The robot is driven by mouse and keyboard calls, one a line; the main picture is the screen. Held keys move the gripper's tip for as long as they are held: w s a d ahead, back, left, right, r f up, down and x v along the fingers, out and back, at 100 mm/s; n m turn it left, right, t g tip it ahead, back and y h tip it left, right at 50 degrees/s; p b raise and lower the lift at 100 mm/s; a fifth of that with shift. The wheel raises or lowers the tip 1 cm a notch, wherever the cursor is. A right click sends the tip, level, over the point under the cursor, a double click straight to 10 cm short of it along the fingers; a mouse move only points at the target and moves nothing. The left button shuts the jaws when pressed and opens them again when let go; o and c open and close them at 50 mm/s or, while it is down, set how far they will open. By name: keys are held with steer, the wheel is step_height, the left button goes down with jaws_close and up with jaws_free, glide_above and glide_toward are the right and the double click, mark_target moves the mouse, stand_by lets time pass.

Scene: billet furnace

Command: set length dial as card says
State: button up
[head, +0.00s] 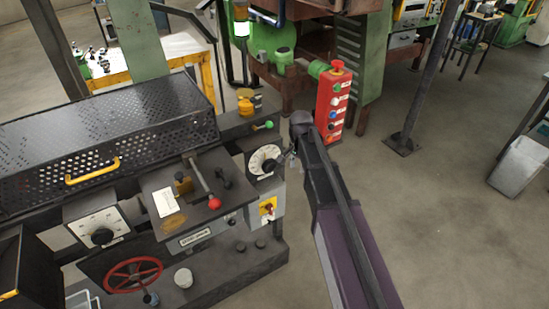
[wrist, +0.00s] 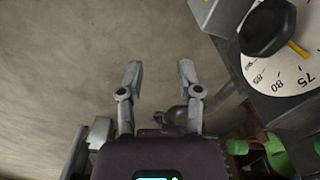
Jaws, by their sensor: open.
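A white dial (head: 265,160) with a black knob is on the right end of the machine. It also shows at the upper right of the wrist view (wrist: 301,72), with the numbers 75, 80 and 85 readable and a yellow pointer mark on the knob. A second white dial (head: 98,230) with a black knob is at the machine's front left. I cannot read which is the length dial. A pale card (head: 165,203) lies on the sloped panel; its writing is too small to read. My gripper (wrist: 160,72) is open and empty, beside the right dial and apart from its knob.
A lever with a red ball (head: 213,203) stands on the sloped panel. A yellow switch plate (head: 267,206) is below the right dial. A red button box (head: 333,98) stands behind my arm. A red handwheel (head: 133,274) is at lower left.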

mark_target(274, 165)
steer(key=w+a+r+m+p, duration=0.3)
steer(key=w+a+r+p, duration=0.1)
steer(key=w+a, duration=0.4)
steer(key=shift+a+r+m, duration=0.25)
steer(key=shift+r+m, duration=0.15)
steer(key=shift+r, duration=0.4)
steer(key=shift+f, duration=0.1)
step_height(274, 165, down, 14)
steer(key=b, duration=1.3)
steer(key=shift+r+b, duration=0.2)
steer(key=shift+b, duration=0.1)
jaws_close()
